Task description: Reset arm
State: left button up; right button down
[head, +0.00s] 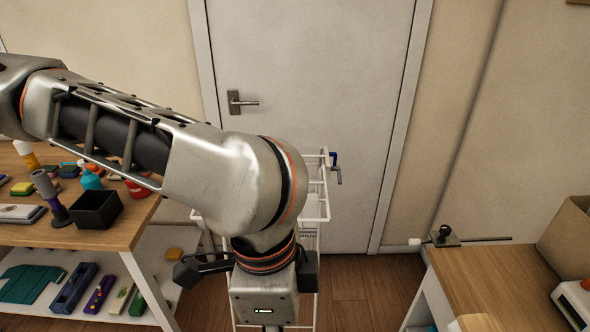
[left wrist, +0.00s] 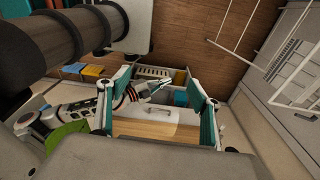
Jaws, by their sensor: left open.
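My left arm comes in from the left in the head view, crosses in front of the door and bends down, with its wrist (head: 265,290) at the bottom middle. The left gripper's fingers are out of sight there. In the left wrist view my left gripper (left wrist: 160,90) is open, its two teal-padded fingers wide apart with nothing held between them. Beyond the fingers, a small grey and black arm with an orange ring, apparently my right one, reaches in from the left. The jaws at its end (left wrist: 152,88) are too small to read.
A wooden-topped shelf (head: 125,222) on the left holds a black box (head: 97,209), bottles and tools. A white wire rack (head: 322,190) stands behind my wrist, before the closed door (head: 310,80). A wooden bench (head: 480,275) with a cardboard box (head: 570,238) is at right.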

pick_arm(q)
jog(key=s+d+g+h, duration=0.15)
jog(key=d+h, duration=0.35)
jog(key=d, duration=0.7)
jog(key=w+d+r+n+h, duration=0.1)
jog(key=w+d+r+h, duration=0.45)
jog(key=d+h, duration=0.2)
jog(key=w+a+f+n+t+h, duration=0.1)
jog(key=w+f+n+t+h, duration=0.15)
jog(key=w+n+t, duration=0.55)
jog(key=w+a+f+n+t+y, duration=0.2)
jog(key=w+a+f+t, duration=0.1)
jog(key=w+a+f, duration=0.45)
jog(key=a+f+n+t+y, duration=0.35)
jog(key=a+f+y, duration=0.25)
jog(key=a+f, duration=1)
jog(key=s+a+f+g+y, duration=0.1)
jog(key=s+a+f+y, duration=0.2)
jog(key=s+a+f, duration=0.4)
jog(key=s+a+f+g+y, duration=0.1)
jog(key=s+a+f+y, duration=0.2)
jog(key=s+a+f, duration=0.5)
notch_tip(320, 180, down, 4)
jog(key=shift+a, duration=0.6)
pick_arm(e)
jog(key=d+f, duration=0.2)
jog(key=shift+d+f+h, duration=0.1)
jog(key=shift+f+h, duration=0.3)
